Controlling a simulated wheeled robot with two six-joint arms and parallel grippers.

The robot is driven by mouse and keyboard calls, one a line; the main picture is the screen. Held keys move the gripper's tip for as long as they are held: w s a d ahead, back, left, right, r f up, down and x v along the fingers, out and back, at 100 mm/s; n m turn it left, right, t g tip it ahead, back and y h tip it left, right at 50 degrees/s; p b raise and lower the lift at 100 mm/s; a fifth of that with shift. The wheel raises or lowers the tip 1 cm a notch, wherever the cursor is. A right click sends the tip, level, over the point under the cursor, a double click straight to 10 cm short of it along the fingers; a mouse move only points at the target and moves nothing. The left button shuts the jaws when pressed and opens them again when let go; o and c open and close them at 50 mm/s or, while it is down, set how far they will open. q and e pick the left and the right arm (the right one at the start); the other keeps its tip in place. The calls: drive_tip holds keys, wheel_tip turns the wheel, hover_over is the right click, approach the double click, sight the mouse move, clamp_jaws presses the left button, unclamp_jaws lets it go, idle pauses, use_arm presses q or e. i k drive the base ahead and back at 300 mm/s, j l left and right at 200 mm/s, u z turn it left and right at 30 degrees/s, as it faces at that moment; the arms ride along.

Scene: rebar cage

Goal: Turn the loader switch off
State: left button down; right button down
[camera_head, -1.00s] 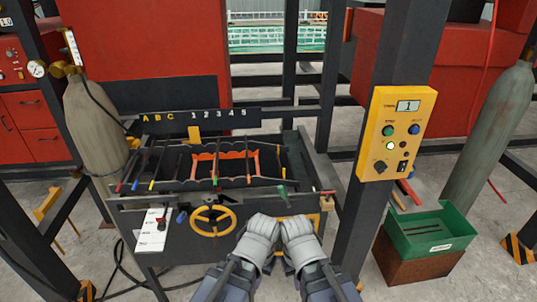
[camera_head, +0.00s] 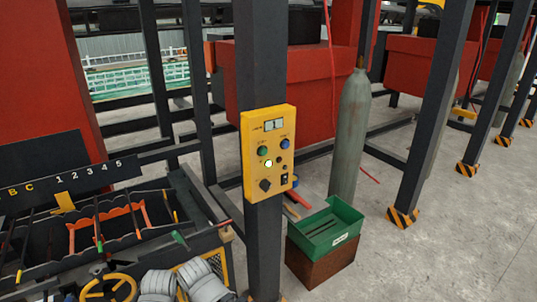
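A bench with rods and an orange-red frame (camera_head: 108,225) stands at left, with a yellow handwheel (camera_head: 108,288) at its front. A green tray (camera_head: 327,228) on a brown block stands right of the post. A grey gas cylinder (camera_head: 353,135) is behind it.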

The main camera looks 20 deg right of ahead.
sight(265, 186)
drive_tip(key=i+l+z, duration=0.1)
drive_tip(key=z, duration=0.35)
drive_tip(key=i+l+z, duration=0.1)
drive_tip(key=z, duration=0.4)
drive_tip(key=i+z, duration=0.2)
drive_tip(key=z, duration=0.25)
